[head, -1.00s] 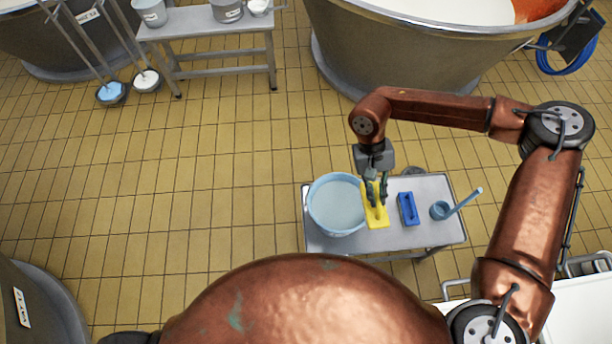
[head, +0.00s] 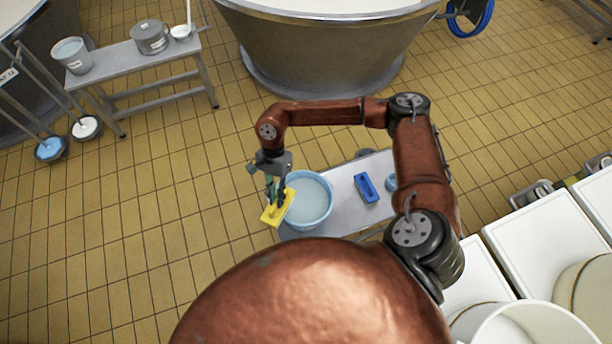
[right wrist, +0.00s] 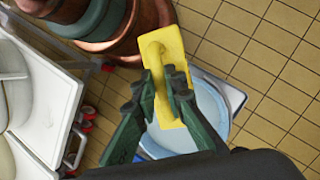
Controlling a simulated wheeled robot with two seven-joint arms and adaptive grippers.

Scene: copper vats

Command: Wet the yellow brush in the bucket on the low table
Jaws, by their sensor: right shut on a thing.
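The yellow brush (head: 278,208) is held in my right gripper (head: 275,190), above and over the left rim of the bucket in the head view. In the right wrist view the green fingers (right wrist: 163,90) are shut on the handle of the yellow brush (right wrist: 163,50). The light blue bucket (head: 318,205) stands on the low grey table (head: 345,205) and holds a pale liquid. In the right wrist view the bucket (right wrist: 220,110) shows partly behind the brush and fingers. My left gripper is not in view.
A blue brush (head: 366,188) lies on the low table right of the bucket. A light blue scoop (head: 391,182) is partly hidden by my right arm. A large vat (head: 325,50) stands behind; white-topped units (head: 545,240) are at the right.

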